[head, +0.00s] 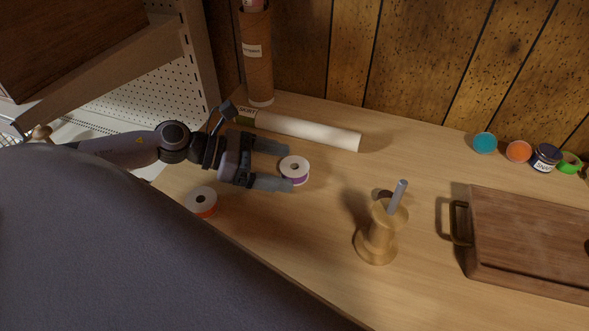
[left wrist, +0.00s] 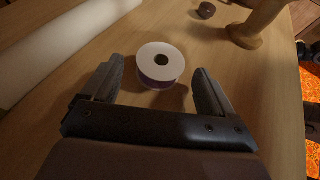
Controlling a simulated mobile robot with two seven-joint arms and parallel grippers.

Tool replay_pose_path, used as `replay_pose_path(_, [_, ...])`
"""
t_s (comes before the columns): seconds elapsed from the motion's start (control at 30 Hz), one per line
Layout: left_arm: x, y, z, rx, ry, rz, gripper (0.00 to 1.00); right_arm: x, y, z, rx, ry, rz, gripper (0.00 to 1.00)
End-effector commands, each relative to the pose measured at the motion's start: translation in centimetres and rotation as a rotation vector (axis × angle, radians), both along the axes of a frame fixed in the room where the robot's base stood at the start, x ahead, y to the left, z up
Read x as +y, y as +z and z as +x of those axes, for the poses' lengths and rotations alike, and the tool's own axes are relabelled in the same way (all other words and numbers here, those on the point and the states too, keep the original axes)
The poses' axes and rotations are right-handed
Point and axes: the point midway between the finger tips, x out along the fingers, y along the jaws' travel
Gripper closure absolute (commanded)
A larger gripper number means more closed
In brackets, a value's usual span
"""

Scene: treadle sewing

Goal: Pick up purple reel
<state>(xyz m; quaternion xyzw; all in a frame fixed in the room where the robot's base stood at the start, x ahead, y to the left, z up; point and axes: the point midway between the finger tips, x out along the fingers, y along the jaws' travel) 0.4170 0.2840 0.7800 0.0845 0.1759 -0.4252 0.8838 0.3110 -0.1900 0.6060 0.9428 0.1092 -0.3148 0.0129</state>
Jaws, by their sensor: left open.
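The purple reel (head: 295,170) has a white top with a dark centre hole and a purple band around its side. It stands upright on the wooden table. In the left wrist view the reel (left wrist: 160,62) sits just ahead of and partly between the two fingertips. My left gripper (head: 290,168) is open, with one finger on each side of the reel; it also shows in the left wrist view (left wrist: 160,78). The reel looks free, with gaps to both fingers in the wrist view.
An orange reel (head: 201,202) stands near the front edge. A white roll (head: 305,130) lies behind the gripper, beside a cardboard tube (head: 257,60). A wooden spindle stand (head: 378,238), a wooden case (head: 530,240) and several small jars (head: 518,152) are to the right.

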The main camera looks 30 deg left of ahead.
Motion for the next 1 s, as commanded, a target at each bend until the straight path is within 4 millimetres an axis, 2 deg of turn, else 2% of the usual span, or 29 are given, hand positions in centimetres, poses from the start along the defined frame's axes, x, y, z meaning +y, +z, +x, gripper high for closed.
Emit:
replay_pose_path(0.2, [-0.78,-0.32,0.65,-0.001,0.0,0.0,0.13,0.01,-0.03,0.03,-0.001,-0.002,0.001,0.41])
replay_pose_path(0.5, [-0.88,-0.42,0.68,0.0,-0.001,0.0,0.13,0.0,-0.05,0.02,0.0,-0.001,0.0,0.41])
replay_pose_path(0.57, [-0.88,-0.42,0.68,0.0,-0.001,0.0,0.33,0.0,-0.06,0.02,0.0,-0.001,0.0,0.41])
replay_pose_path(0.6, [-0.88,-0.41,0.67,0.0,-0.001,0.0,0.46,0.0,-0.06,0.02,0.0,-0.001,0.0,0.41])
replay_pose_path(0.7, [-0.88,-0.41,0.67,0.0,-0.001,0.0,0.73,0.0,-0.07,0.01,0.0,-0.001,0.0,0.41])
replay_pose_path(1.0, [-0.81,-0.11,0.75,-0.001,0.0,0.001,0.73,0.0,0.1,-0.02,0.001,-0.001,0.0,0.41])
